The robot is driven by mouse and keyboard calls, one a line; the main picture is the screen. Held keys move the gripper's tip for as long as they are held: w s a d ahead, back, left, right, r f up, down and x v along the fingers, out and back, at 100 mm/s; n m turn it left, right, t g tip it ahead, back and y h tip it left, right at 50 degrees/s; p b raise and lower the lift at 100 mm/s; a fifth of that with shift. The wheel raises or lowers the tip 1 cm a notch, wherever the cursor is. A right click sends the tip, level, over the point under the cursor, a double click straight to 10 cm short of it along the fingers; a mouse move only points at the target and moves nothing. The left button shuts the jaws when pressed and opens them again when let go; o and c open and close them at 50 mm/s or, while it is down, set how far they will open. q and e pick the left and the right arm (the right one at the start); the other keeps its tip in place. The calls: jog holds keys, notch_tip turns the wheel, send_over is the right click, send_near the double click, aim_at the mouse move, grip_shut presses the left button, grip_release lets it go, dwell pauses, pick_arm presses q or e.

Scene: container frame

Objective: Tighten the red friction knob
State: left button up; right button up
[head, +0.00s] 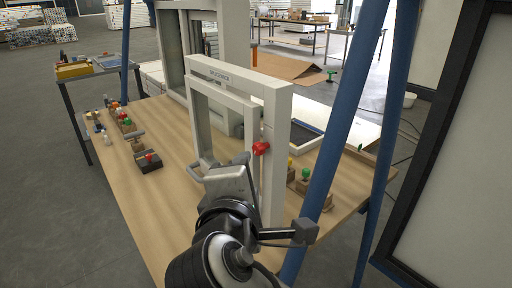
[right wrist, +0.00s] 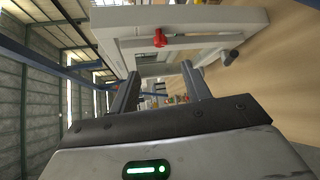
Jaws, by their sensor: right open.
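The red friction knob (head: 261,148) sits on the right-hand upright of the inner grey-white frame (head: 240,82), which stands on the wooden table. In the right wrist view the red knob (right wrist: 160,38) appears beyond the fingertips, against the pale frame (right wrist: 215,22). My right gripper (right wrist: 159,72) is open and nothing shows between its fingers. In the head view my right gripper (head: 240,165) is in front of the frame, just below and left of the knob; its fingers are mostly hidden there. The gripper is apart from the knob. My left gripper is not in view.
The wooden table (head: 165,205) carries a dark block with a red knob (head: 149,161) and several small knobbed blocks at left. More blocks (head: 303,178) stand right of the frame. Blue posts (head: 345,110) rise at the right. The table's left front area is clear.

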aim_at(257, 151)
jog(key=p+x, duration=0.1)
jog(key=x, duration=1.1)
jog(key=shift+w+f, duration=0.15)
jog(key=shift+w, duration=0.1)
jog(key=c, duration=1)
